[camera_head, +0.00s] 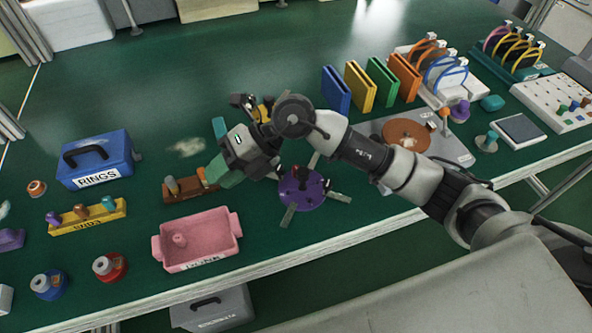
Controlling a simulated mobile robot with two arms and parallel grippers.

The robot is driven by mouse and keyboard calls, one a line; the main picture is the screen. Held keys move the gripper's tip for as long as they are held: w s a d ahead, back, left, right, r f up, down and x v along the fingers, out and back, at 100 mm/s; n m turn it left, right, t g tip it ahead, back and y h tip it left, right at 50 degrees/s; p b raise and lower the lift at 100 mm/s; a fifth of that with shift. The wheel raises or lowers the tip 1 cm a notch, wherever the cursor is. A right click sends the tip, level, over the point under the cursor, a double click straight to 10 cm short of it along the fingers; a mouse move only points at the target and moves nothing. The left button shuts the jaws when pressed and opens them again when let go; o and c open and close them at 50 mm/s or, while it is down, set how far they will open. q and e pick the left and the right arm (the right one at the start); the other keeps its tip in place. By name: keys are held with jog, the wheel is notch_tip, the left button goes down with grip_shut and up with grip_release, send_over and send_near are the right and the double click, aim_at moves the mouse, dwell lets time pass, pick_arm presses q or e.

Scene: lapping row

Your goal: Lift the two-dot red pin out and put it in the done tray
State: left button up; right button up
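My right gripper (216,151) reaches in from the right over the bench. Its two green fingers are spread apart, with nothing visible between them. Below it is a brown block (180,197) holding a grey-brown pin (172,184) and an orange-red pin (203,176), partly hidden by the lower finger. I cannot make out dots on any pin. A pink tray (208,255) holds a pink peg (179,239); its label is unreadable. My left gripper is out of view.
A blue RINGS box (110,160) and yellow pin block (73,225) stand left. Blue (47,287) and red (110,267) round pieces sit near the front edge. Coloured upright plates (358,84) stand behind my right arm. The back middle of the green bench is clear.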

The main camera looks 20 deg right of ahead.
jog(key=w+d+f+h, duration=0.35)
jog(key=d+h, duration=0.25)
jog(key=d, duration=0.2)
jog(key=r+m+t+h, duration=0.1)
jog(key=m+h, duration=0.1)
jog(key=h, duration=0.3)
send_over(296, 168)
notch_tip(296, 168, down, 10)
jog(key=shift+f+p, duration=0.15)
jog(key=shift+p, duration=0.4)
grip_shut()
